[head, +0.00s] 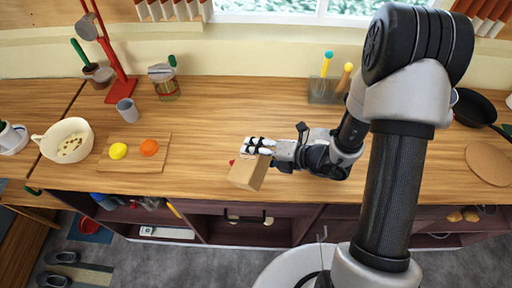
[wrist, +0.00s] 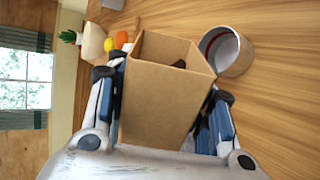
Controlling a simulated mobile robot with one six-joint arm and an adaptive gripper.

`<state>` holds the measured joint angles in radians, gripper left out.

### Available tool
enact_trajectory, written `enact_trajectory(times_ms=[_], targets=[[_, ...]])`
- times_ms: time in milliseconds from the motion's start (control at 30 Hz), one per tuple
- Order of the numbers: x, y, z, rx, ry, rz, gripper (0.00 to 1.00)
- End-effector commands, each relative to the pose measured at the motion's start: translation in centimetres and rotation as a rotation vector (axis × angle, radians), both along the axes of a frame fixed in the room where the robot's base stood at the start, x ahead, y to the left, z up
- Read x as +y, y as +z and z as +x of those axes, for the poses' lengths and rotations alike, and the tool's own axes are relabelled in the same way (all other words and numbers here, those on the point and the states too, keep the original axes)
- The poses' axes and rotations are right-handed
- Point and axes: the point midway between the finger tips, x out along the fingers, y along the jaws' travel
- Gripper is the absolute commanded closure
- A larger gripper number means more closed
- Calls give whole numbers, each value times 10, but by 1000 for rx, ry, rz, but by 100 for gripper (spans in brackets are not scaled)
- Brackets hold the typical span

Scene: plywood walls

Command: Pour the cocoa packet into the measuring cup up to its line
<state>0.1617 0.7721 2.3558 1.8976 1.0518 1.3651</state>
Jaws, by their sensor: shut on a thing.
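The cocoa packet (head: 248,174) is a plain brown cardboard box, held above the counter in the head view and looking tilted there. In the wrist view the packet (wrist: 165,105) shows an open mouth with a little dark brown inside. My gripper (head: 259,149) is shut on it, one finger on each side. The measuring cup (wrist: 232,55), pale grey with a red band inside, stands just beyond the packet to its right in the wrist view. In the head view it is mostly hidden; a red bit beside the packet may be part of it.
A board (head: 133,164) with a yellow and an orange round item lies to the left, near a grey cup (head: 127,110) and a large bowl (head: 66,138). A jar (head: 164,83) and a red stand (head: 122,84) are behind. The counter between board and packet is clear.

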Motion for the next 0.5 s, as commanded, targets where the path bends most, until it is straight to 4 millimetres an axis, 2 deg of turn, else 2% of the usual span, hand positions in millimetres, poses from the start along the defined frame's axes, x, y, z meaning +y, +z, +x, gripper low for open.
enact_trajectory(times_ms=[500], targets=[[-1, 3, 2, 32, 0, 13, 81]])
